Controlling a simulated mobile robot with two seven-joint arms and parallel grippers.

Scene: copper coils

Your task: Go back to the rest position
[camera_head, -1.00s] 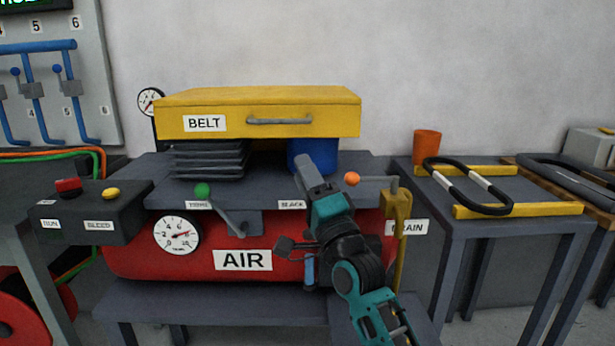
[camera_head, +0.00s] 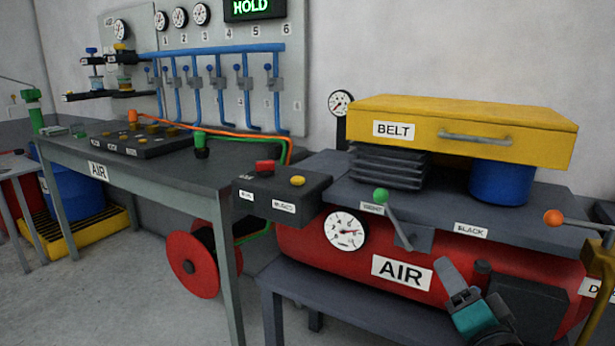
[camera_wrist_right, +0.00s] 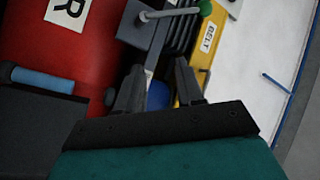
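My right gripper (camera_head: 450,278) is low in the head view, in front of the red AIR tank (camera_head: 340,270), right of its AIR label. In the right wrist view its two fingers (camera_wrist_right: 158,82) stand apart with nothing held between them; the gap looks out on the compressor bench. The green-knobbed lever (camera_head: 392,212) stands left of and above the gripper, and the orange-knobbed lever (camera_head: 575,219) is at the right, both apart from it. My left gripper is not in view.
The yellow BELT drawer (camera_head: 470,125) sits above the tank on black plates (camera_head: 388,168) and a blue cylinder (camera_head: 503,184). A button box (camera_head: 284,190) and a grey AIR table (camera_head: 150,178) are at left. A red reel (camera_head: 190,265) stands below. Floor shows at lower left.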

